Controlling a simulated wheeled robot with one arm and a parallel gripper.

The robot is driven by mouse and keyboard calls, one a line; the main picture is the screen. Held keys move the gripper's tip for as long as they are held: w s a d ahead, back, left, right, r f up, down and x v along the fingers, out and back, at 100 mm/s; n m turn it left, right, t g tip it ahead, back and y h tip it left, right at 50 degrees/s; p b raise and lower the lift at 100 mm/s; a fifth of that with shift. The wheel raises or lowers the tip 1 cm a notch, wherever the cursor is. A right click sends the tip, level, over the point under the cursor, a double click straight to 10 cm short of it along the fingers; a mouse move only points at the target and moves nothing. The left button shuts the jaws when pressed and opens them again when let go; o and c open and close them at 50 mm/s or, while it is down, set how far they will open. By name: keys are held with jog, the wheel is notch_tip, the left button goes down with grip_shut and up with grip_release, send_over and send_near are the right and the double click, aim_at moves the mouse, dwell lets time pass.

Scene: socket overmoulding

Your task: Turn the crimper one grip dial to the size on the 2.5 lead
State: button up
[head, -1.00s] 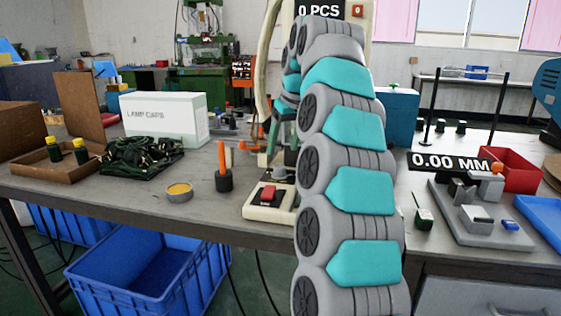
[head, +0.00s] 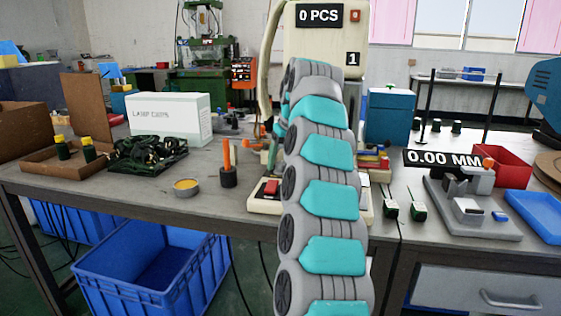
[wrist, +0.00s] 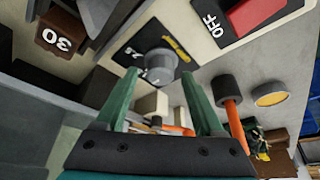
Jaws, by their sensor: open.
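Crimper one is the cream machine (head: 300,38) with a "0 PCS" display and a "1" plate in the head view; my arm hides much of its front. In the wrist view its grey round grip dial (wrist: 157,66) sits on a black plate with a yellow mark and partly readable white figures. My gripper (wrist: 160,74) is open, with its two green fingers on either side of the dial's picture position. I cannot tell whether they touch it. No lead size label is readable.
A red switch (head: 270,188) stands on the machine's base, marked OFF in the wrist view. A gauge (head: 470,205) reading "0.00 MM" is to the right.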

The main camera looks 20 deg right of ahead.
grip_shut()
dwell(0.5)
